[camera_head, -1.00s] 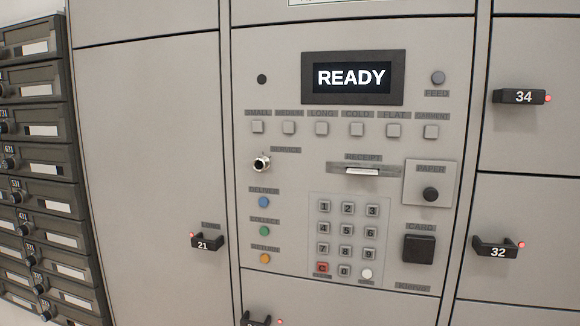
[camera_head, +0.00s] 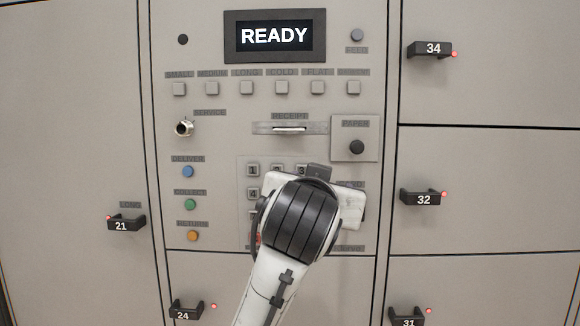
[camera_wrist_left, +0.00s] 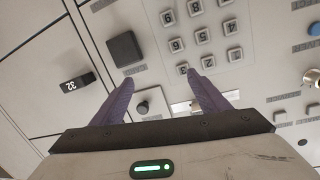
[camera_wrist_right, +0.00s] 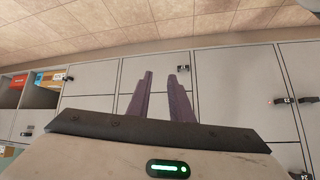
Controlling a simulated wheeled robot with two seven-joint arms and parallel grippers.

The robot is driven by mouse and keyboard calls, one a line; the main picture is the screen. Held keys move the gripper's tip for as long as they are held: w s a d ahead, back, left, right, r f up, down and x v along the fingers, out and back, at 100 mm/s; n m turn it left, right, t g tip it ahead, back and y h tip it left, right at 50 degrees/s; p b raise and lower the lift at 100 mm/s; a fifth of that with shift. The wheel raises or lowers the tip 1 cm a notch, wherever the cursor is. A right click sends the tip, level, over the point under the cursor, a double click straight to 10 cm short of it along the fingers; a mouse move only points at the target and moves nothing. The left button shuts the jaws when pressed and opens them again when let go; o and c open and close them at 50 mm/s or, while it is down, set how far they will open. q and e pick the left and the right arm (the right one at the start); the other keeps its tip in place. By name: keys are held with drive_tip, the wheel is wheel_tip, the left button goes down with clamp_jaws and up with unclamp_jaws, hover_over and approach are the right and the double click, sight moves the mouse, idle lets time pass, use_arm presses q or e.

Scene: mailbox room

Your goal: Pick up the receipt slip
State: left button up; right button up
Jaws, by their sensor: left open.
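The receipt slip (camera_head: 290,129) is a small pale strip in the receipt slot, below the RECEIPT label on the panel. In the left wrist view, a pale edge at the receipt slot (camera_wrist_left: 180,107) shows between the fingers, partly hidden by the gripper. My left gripper (camera_wrist_left: 161,76) is open and empty, facing the panel. In the head view my left arm covers much of the keypad and card reader, below the slot, and its fingers are hard to make out. My right gripper (camera_wrist_right: 160,73) has its fingers apart with nothing between them, facing grey locker doors.
The panel has a READY screen (camera_head: 270,36), a row of buttons (camera_head: 282,88) and a round black paper knob (camera_head: 357,147) right of the slot. Locker handles 32 (camera_head: 421,197) and 34 (camera_head: 430,49) stick out at the right, and handle 21 (camera_head: 126,223) at the left.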

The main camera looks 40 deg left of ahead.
use_arm(q)
drive_tip(key=s+a+r+n+y+b, duration=0.1)
drive_tip(key=s+a+r+n+y, duration=0.2)
drive_tip(key=s+r, duration=0.5)
drive_tip(key=d+r+x, duration=0.1)
drive_tip(key=x, duration=0.9)
drive_tip(key=shift+w+a+n, duration=0.15)
drive_tip(key=shift+w+n, duration=0.25)
drive_tip(key=shift+w, duration=0.15)
drive_tip(key=c, duration=1)
drive_tip(key=shift+c, duration=0.6)
drive_tip(key=shift+c, duration=0.4)
